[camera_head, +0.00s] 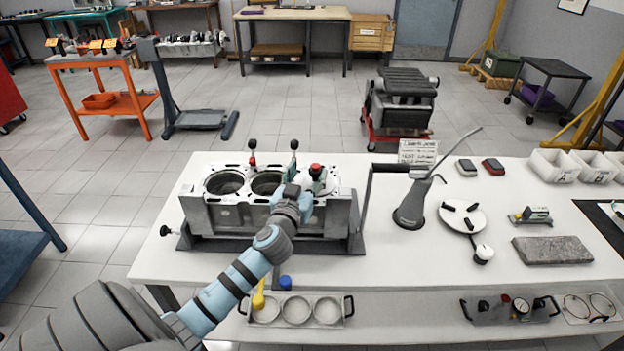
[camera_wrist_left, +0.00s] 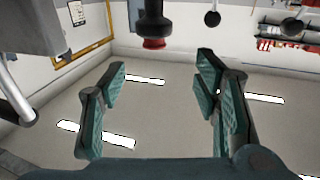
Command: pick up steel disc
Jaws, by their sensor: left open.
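I cannot tell for sure which thing is the steel disc. A pale round disc (camera_head: 461,215) with black pieces on top lies on the white bench, right of the grey stand. Several round pale pieces (camera_head: 297,310) sit in a tray on the lower shelf. My left gripper (camera_head: 311,178) is over the right end of the engine block, well left of the pale disc. It is open, with teal pads apart and nothing between them in the left wrist view (camera_wrist_left: 155,95). A black and red knob (camera_wrist_left: 153,30) shows beyond the fingers. My right gripper is out of view.
The engine block (camera_head: 230,215) has open bores and upright knobbed handles. A black crank handle (camera_head: 369,190) and a grey stand with a long rod (camera_head: 409,208) rise to its right. A grey stone slab (camera_head: 552,251) and white bins (camera_head: 555,166) are farther right.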

